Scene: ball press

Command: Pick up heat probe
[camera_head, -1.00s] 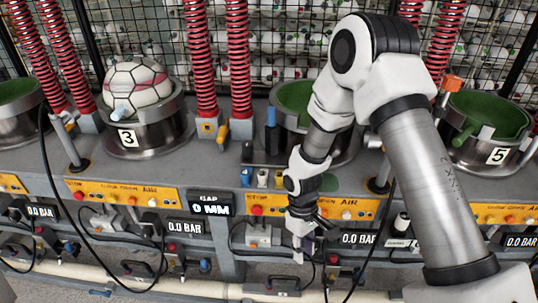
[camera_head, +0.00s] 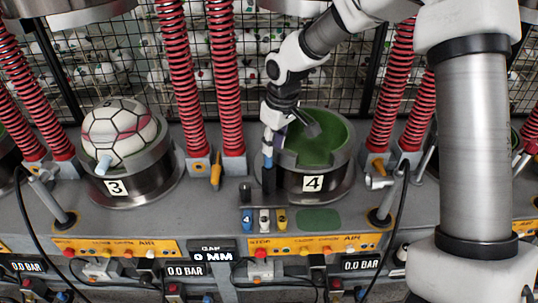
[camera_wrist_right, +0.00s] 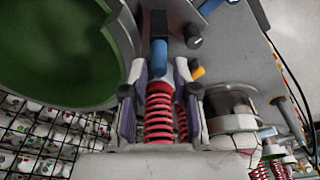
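A slim upright tool with a blue upper part and a black lower part (camera_head: 268,178), which looks like the heat probe, stands at the left side of mould 4. My right gripper (camera_head: 267,142) is directly above it, pointing down. In the right wrist view the gripper's two fingers (camera_wrist_right: 161,85) are apart, and the blue part (camera_wrist_right: 158,60) shows between their tips, with a gap on both sides. The tool's top end is partly hidden by the gripper in the head view. My left gripper is not in view.
Mould 4 (camera_head: 340,180), green inside, is close to the right of the gripper. Red springs (camera_head: 226,80) rise at its left, and a yellow-handled tool (camera_head: 215,172) stands nearby. Mould 3 (camera_head: 150,188) holds a patterned ball (camera_head: 118,133). Small blue, white and yellow blocks (camera_head: 265,219) lie in front.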

